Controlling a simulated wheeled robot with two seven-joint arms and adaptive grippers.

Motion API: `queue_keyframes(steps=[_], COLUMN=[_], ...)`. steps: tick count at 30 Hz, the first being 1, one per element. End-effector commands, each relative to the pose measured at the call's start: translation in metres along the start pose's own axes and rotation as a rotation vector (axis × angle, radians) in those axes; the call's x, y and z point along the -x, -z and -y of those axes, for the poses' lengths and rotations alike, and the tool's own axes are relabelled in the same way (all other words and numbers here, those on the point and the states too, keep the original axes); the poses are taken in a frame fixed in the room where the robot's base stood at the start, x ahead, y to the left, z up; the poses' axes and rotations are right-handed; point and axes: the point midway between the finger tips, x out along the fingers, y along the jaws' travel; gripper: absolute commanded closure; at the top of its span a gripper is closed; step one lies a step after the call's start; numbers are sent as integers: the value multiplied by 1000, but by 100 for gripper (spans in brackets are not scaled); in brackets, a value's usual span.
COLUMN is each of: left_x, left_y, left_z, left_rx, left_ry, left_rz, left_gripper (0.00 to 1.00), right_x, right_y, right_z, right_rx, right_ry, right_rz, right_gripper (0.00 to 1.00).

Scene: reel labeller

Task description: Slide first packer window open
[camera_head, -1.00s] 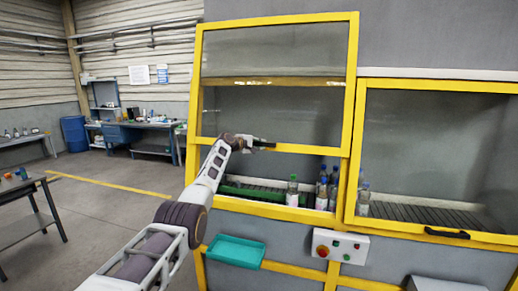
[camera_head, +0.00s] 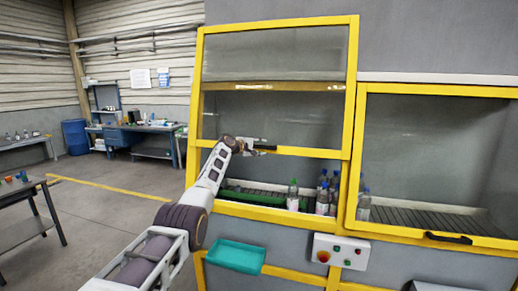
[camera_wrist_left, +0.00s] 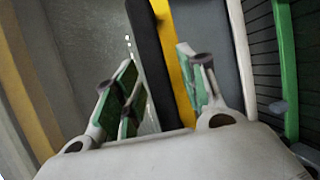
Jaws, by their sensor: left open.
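The left packer window (camera_head: 277,55) is a clear pane in a yellow frame and stands raised, with an opening below its lower bar. Its black handle (camera_wrist_left: 152,55) and yellow lower bar (camera_wrist_left: 180,50) lie between the fingers in the left wrist view. My left gripper (camera_head: 262,150) is at this lower bar; it also shows in the left wrist view (camera_wrist_left: 160,85). It is open, its fingers apart on either side of the handle and bar. Contact cannot be told. The right window (camera_head: 435,150) is down, with a black handle (camera_head: 448,238). My right gripper is not in view.
Several bottles (camera_head: 293,195) stand on the conveyor (camera_head: 250,195) below the left window. A teal tray (camera_head: 235,253) and a button panel (camera_head: 340,251) stick out from the machine front. Open floor (camera_head: 110,225) lies to the left.

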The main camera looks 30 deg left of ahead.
Motion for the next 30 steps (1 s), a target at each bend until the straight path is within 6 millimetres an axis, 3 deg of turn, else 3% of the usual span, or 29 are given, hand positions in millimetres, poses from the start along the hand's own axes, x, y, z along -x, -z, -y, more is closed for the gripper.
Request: queue_keyframes(steps=[13,30], left_x=[5,26], left_y=[1,1], left_z=[2,1], left_rx=[-1,-1], left_ry=[1,0], left_rz=[0,0], left_gripper=[59,59], right_x=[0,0], right_y=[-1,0], right_z=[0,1], right_rx=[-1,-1], right_ry=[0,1], right_rz=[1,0], right_gripper=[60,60])
